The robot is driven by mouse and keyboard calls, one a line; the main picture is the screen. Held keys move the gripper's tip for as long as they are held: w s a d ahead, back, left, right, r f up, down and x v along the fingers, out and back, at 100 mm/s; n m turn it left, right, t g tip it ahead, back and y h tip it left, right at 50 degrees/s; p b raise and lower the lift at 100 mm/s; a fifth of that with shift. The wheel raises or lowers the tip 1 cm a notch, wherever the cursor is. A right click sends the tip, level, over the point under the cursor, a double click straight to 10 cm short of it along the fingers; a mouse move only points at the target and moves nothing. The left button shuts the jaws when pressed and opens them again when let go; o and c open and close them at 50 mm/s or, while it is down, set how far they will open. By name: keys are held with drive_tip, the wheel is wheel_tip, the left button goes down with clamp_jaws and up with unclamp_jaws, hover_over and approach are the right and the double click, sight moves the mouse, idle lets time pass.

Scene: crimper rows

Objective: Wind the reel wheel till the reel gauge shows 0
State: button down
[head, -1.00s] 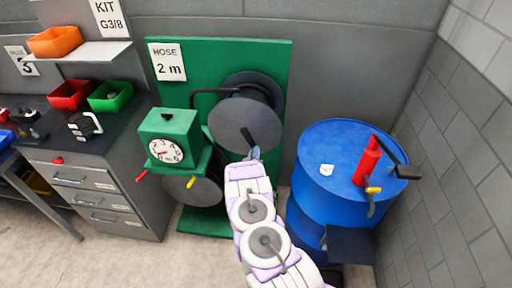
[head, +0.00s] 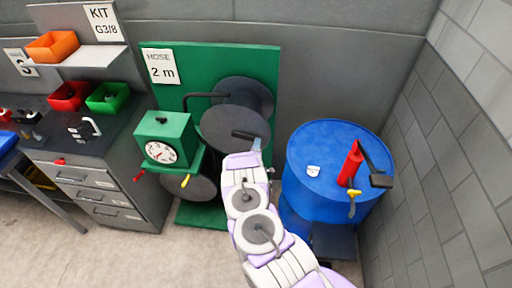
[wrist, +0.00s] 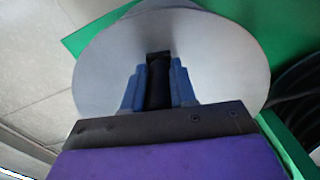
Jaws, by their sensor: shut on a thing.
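The reel wheel (head: 222,121) is a large dark disc at the front of the hose reel, before a green back panel. A short black handle (head: 240,134) stands on its face; in the wrist view the handle (wrist: 159,82) rises in front of the pale grey disc. My gripper (head: 256,145) is at the disc's lower right in the head view. In the wrist view its blue fingers (wrist: 158,88) are shut on the handle from both sides. The reel gauge (head: 161,152) is a white round dial on a green box left of the wheel; its needle reading is too small to tell.
A sign (head: 162,67) reads "HOSE 2 m". A blue drum (head: 325,150) with a red pump (head: 351,164) stands close on the right, beside the brick wall. A bench with grey drawers (head: 98,195) and coloured bins is on the left. The floor in front is clear.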

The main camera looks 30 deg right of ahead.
drive_tip(key=shift+r+p, duration=0.65)
drive_tip(key=shift+r, duration=0.45)
drive_tip(key=c, duration=0.9)
unclamp_jaws()
drive_tip(key=shift+s+a, duration=0.25)
drive_tip(key=shift+s, duration=0.2)
drive_tip(key=b+v, duration=0.2)
drive_tip(key=v, duration=1.4)
drive_tip(key=shift+a, duration=0.25)
drive_tip(key=shift+s, duration=0.1)
